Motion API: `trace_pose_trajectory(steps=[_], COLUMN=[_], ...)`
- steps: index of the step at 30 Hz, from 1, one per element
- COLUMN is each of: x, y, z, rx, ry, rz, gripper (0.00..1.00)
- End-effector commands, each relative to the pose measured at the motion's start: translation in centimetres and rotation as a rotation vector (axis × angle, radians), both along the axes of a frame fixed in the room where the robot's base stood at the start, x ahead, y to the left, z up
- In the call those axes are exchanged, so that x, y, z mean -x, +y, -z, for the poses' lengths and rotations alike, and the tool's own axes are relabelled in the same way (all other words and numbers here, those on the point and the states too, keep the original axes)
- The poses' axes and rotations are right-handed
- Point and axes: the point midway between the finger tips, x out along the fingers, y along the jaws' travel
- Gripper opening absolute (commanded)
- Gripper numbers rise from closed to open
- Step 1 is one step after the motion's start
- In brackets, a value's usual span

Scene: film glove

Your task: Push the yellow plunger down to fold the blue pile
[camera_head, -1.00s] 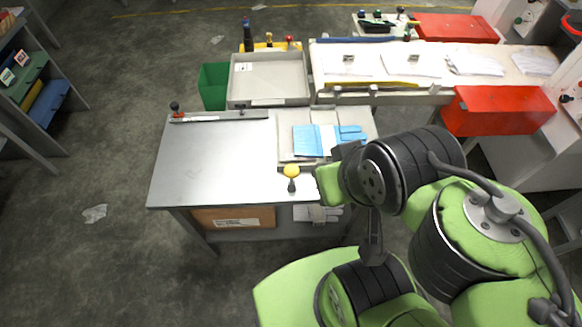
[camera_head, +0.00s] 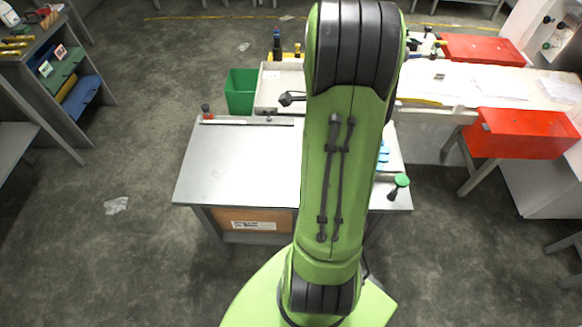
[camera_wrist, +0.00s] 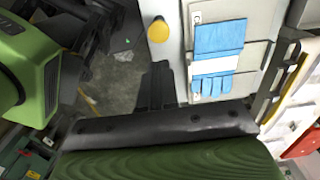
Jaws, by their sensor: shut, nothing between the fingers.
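The yellow plunger (camera_wrist: 159,30) shows as a round knob at the top of the wrist view, left of the blue pile. The blue pile (camera_wrist: 219,50) looks like flat gloves with a white band across, lying on a pale plate (camera_wrist: 257,55). In the head view only a sliver of the blue pile (camera_head: 384,154) shows right of my arm, and the yellow plunger is hidden behind the arm. My gripper (camera_wrist: 157,72) is shut and empty, its dark fingers below the plunger in the wrist picture. It looks apart from plunger and pile. The head view hides my gripper.
The grey table (camera_head: 235,165) is bare on its left. Behind are a pale tray (camera_head: 277,85) and a green bin (camera_head: 241,91). A red bin (camera_head: 522,132) and a white bench (camera_head: 475,85) lie to the right.

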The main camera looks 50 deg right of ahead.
Motion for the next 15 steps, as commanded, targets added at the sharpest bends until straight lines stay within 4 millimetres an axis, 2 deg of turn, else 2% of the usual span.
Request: trace_pose_trajectory(steps=[10,15], x=[0.0,0.1], y=[0.0,0.1], z=[0.4,3.2], rx=[-0.001,-0.005], ry=[0.001,0.005], rz=[0.005,0.004], gripper=[0.00,0.00])
